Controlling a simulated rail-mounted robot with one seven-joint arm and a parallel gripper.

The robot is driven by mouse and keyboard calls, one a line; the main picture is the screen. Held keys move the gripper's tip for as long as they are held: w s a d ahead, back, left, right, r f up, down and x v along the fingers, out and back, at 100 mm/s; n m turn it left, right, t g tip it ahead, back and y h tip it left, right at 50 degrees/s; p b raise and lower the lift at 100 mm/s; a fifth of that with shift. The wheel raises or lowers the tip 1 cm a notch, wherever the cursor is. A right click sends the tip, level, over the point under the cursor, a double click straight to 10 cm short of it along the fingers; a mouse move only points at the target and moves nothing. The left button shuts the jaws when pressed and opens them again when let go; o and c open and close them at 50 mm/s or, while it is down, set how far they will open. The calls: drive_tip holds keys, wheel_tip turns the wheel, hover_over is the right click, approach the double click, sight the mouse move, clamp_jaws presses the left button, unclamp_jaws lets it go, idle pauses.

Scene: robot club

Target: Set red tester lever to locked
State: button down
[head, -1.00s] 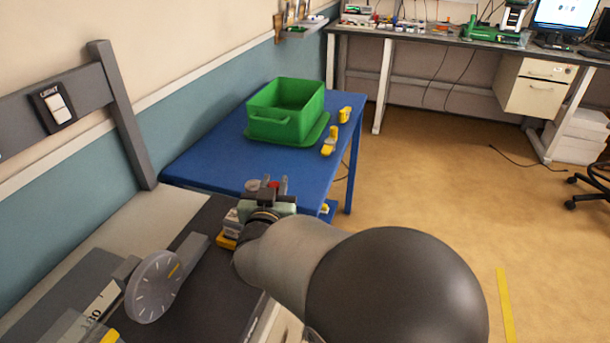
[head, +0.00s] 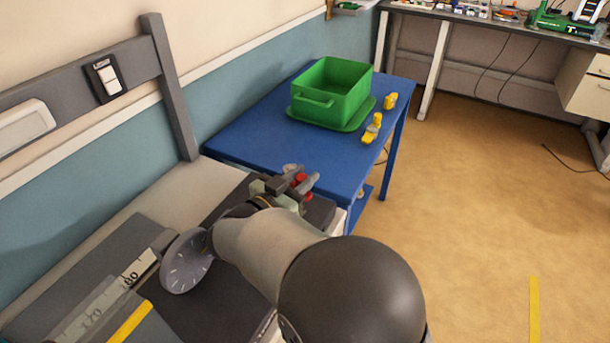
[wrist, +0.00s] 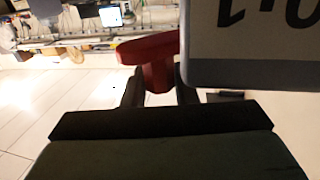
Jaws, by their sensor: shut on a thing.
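The red lever (wrist: 150,48) shows in the wrist view, with a wide red head and a narrower stem. My gripper (wrist: 160,88) is shut on it, with one dark finger on each side of the stem. A grey-framed housing (wrist: 255,45) with upside-down markings stands right beside the lever. In the head view, my gripper (head: 301,181) is at the far end of the dark bench top, with small red parts (head: 299,178) showing between its fingers. My arm hides most of the tester there, and I cannot read the lever's set position.
A blue table (head: 262,140) with a green bin (head: 331,95) and yellow pieces (head: 372,129) stands beyond my gripper. A round grey dial (head: 187,261) is left of my arm. A grey upright post (head: 169,88) stands at the wall. Open floor lies to the right.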

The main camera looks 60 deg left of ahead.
sight(302, 177)
drive_tip(key=c, duration=1.2)
unclamp_jaws()
wheel_tip(302, 177, up, 3)
drive_tip(key=shift+r, duration=0.1)
drive_tip(key=s+d+r, duration=0.1)
drive_tip(key=d+r, duration=0.2)
drive_tip(key=d, duration=0.1)
drive_tip(key=s+d+r, duration=0.2)
drive_tip(key=d+r, duration=0.1)
drive_tip(key=d, duration=0.1)
drive_tip(key=s+d+r+b, duration=0.1)
drive_tip(key=d+r, duration=0.2)
drive_tip(key=d, duration=0.2)
drive_tip(key=shift+s+d+r, duration=0.1)
drive_tip(key=shift+s+r, duration=0.3)
